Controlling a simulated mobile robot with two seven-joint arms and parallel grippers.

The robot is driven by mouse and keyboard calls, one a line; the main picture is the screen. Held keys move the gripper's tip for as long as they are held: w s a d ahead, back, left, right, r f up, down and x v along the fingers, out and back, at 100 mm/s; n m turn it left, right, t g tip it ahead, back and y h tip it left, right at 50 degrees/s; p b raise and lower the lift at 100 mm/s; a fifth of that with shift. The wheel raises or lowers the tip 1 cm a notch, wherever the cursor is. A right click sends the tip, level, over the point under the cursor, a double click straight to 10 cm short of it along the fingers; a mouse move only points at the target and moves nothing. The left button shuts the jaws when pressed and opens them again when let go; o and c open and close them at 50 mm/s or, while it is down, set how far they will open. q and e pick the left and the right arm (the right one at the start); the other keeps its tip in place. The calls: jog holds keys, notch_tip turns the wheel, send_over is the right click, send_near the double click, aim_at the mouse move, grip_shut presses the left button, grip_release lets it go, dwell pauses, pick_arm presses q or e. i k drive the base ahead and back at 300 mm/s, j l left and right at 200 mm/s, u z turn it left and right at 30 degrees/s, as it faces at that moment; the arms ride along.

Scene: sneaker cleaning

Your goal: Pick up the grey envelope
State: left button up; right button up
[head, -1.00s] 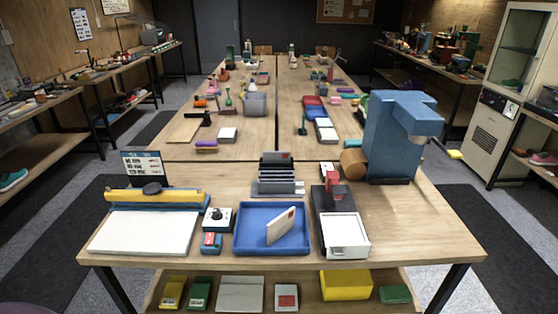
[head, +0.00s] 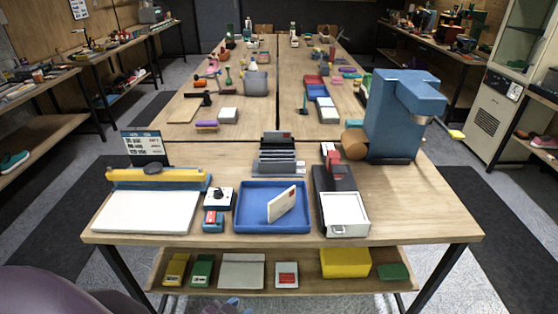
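A rack of dark grey slots (head: 280,160) stands at the back middle of the near table. A pale, cream-looking envelope (head: 282,205) with a red mark leans in the blue tray (head: 245,226) in front of the rack. A dark purple rounded part of my arm shows at the bottom left. No gripper fingers can be made out, and both grippers are away from the envelopes.
A white pad with a yellow bar (head: 145,212), a small dial box (head: 218,198) and a white-topped device (head: 345,215) flank the tray. A tall blue machine (head: 395,115) stands at the right. The table's right front is clear. Packets and a yellow box (head: 345,263) lie on the lower shelf.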

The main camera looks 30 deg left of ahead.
aim_at(269, 135)
jog(key=u, duration=0.85)
